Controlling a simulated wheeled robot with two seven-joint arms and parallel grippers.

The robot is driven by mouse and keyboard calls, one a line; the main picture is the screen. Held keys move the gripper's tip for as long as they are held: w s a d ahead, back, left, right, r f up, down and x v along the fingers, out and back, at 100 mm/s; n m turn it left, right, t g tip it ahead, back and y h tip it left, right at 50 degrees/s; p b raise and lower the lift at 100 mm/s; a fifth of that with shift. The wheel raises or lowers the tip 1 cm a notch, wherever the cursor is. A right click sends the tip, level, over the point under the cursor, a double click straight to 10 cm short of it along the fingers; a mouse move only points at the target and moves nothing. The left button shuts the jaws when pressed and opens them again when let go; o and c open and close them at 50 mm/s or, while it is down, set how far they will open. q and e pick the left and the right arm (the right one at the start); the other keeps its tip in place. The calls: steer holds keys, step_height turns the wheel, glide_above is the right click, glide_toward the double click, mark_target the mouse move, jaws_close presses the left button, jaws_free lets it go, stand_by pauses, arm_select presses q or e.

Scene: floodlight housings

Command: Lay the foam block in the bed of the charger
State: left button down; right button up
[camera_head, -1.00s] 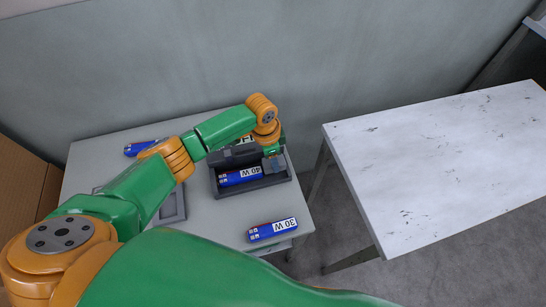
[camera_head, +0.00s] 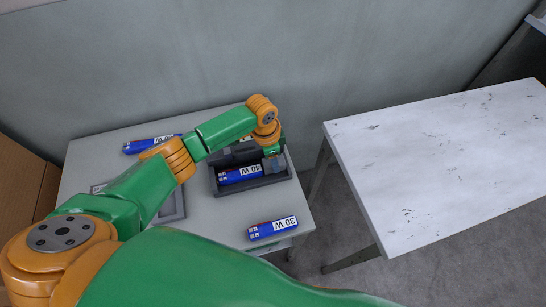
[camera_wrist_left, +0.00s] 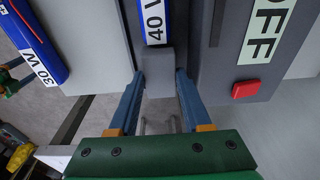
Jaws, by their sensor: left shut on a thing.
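The dark grey charger (camera_head: 262,184) stands on the small grey table, with a blue 40 W battery (camera_head: 240,174) lying in its bed. In the left wrist view the charger shows an OFF label and a red button (camera_wrist_left: 246,90). My left gripper (camera_head: 274,164) points down at the right end of the bed. It is shut on the grey foam block (camera_wrist_left: 158,68), which sits between the fingertips, in line with the end of the 40 W battery (camera_wrist_left: 153,22). Whether the block rests on the bed floor I cannot tell. My right gripper is out of view.
A blue 30 W battery (camera_head: 272,228) lies near the table's front right edge. Another blue battery (camera_head: 145,146) lies at the back left. A grey tray (camera_head: 176,212) is partly hidden by my left arm. A bare white table (camera_head: 440,165) stands to the right, across a gap.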

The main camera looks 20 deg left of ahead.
arm_select(q)
steer(key=shift+f+b, duration=0.6)
steer(key=shift+f, duration=0.25)
stand_by(0.4)
steer(key=shift+c, duration=1.4)
jaws_free()
steer(key=shift+r, duration=0.1)
